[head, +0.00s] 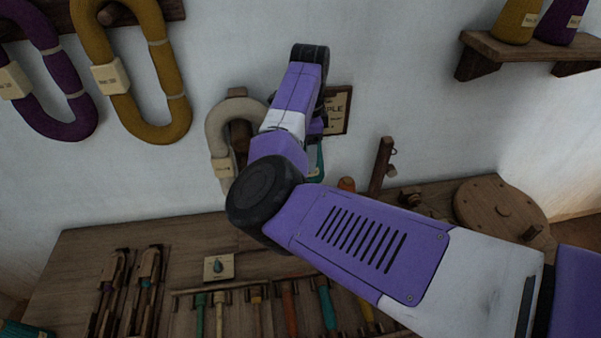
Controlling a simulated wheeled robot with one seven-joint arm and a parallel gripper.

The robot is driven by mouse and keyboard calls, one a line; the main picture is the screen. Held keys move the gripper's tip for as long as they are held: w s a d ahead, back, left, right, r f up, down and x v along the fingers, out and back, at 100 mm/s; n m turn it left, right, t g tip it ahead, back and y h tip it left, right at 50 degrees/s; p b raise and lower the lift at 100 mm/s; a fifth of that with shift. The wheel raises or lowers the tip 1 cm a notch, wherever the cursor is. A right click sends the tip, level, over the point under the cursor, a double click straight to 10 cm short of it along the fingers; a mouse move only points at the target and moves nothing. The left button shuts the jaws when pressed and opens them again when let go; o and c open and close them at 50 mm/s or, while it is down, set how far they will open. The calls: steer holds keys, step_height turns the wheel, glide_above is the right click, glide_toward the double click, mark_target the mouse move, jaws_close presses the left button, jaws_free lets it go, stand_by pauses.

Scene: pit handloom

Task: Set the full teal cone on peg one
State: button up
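A teal shape (316,162), which may be the full teal cone, shows as a narrow strip just right of my forearm. The rest of it is behind my arm. My gripper (317,130) is mostly hidden behind my raised wrist, just above the teal shape. I cannot tell whether its fingers are open, shut or touching the teal shape. I cannot make out peg one. Another teal thing (12,328) is cut off at the bottom left corner.
A wall shelf (490,45) at the upper right bears a mustard cone (516,20) and a purple cone (562,22). Yarn hanks hang at the left. The bench (75,250) bears a rack of coloured tools (260,310), a small card (219,267) and a wooden wheel (490,205).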

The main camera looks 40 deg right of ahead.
step_height(320, 180, down, 10)
steer(key=b, duration=1)
steer(key=shift+f, duration=0.15)
steer(key=shift+f, duration=0.1)
steer(key=shift+f+b, duration=3)
steer(key=shift+f, duration=1.6)
steer(key=o, duration=1.9)
